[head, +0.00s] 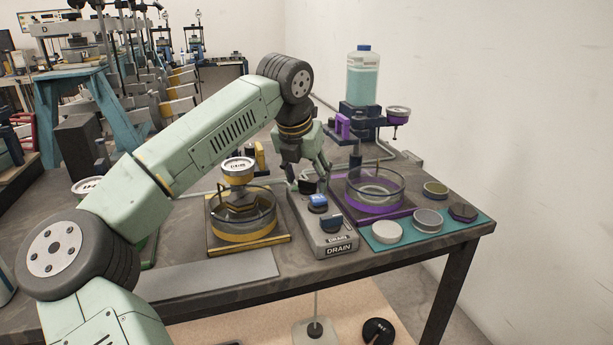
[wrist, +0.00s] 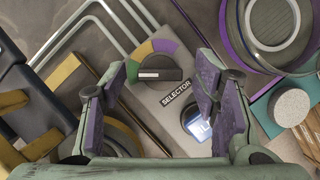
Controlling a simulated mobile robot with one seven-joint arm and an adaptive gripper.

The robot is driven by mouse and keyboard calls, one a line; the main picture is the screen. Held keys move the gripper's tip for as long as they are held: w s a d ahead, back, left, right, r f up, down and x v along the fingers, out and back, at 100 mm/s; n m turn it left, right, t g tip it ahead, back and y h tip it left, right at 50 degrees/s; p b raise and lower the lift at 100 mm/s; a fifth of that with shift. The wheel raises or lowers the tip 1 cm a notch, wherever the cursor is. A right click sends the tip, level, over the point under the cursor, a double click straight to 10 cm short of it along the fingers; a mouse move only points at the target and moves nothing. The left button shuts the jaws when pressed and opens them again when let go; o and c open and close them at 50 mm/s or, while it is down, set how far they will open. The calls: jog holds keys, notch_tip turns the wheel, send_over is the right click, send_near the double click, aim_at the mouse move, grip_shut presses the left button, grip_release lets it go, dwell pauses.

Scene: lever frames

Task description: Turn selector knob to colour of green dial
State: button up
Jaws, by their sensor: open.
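The selector knob (wrist: 160,68) is black with a white mark toward its left end in the wrist view. A coloured arc (wrist: 143,52) with green, yellow and purple parts lies around its upper left. The mark seems to lie toward the green part. The knob sits on the grey control box (head: 318,222), beside a "SELECTOR" label (wrist: 178,91). My gripper (head: 308,184) is open and empty above the box's far end, fingers to either side of the knob in the wrist view (wrist: 160,88). A white dial (head: 88,187) at the left is mostly hidden by my arm; its colour is unclear.
A yellow-marked dial (head: 238,168) and glass dish (head: 243,226) stand left of the box. A purple-rimmed dish (head: 375,192) and purple dial (head: 398,112) stand right. A teal mat (head: 408,236) holds several round pieces. Pipes (wrist: 88,22) run behind the knob.

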jog(key=v, duration=1.2)
